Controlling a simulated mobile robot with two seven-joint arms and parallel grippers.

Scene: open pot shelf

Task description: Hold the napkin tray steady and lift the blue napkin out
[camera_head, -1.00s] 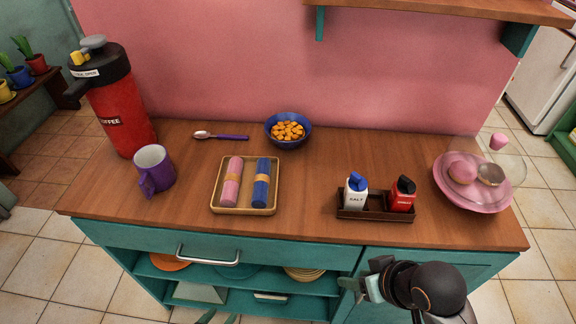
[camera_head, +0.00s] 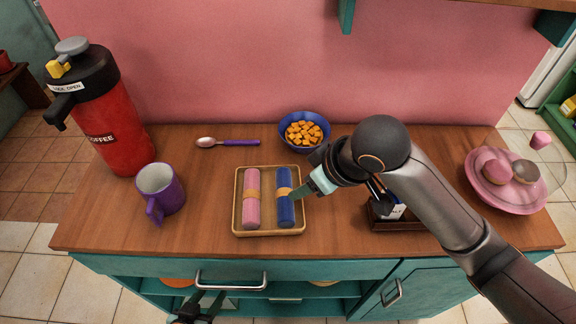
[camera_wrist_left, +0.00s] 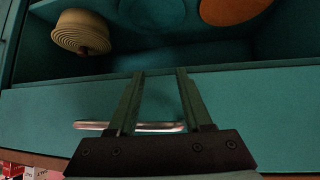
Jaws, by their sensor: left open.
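The napkin tray (camera_head: 238,229), shallow and wooden, lies flat on the counter. It holds a pink rolled napkin (camera_head: 251,208) on the left and a blue rolled napkin (camera_head: 285,211) on the right, each with a tan band. My right gripper (camera_head: 301,191) reaches in from the right, its teal fingertip at the blue napkin's right side. I cannot tell whether it touches, or how far its jaws are apart. My left gripper (camera_head: 208,298) is low in front of the cabinet, below the tray. In the left wrist view it (camera_wrist_left: 160,73) is open and empty.
A drawer handle (camera_head: 231,281) is close to my left gripper. A purple mug (camera_head: 160,190) stands left of the tray and a blue bowl (camera_head: 304,146) behind it. My right arm partly hides the shaker caddy (camera_head: 397,225). A pink plate (camera_head: 510,195) is far right.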

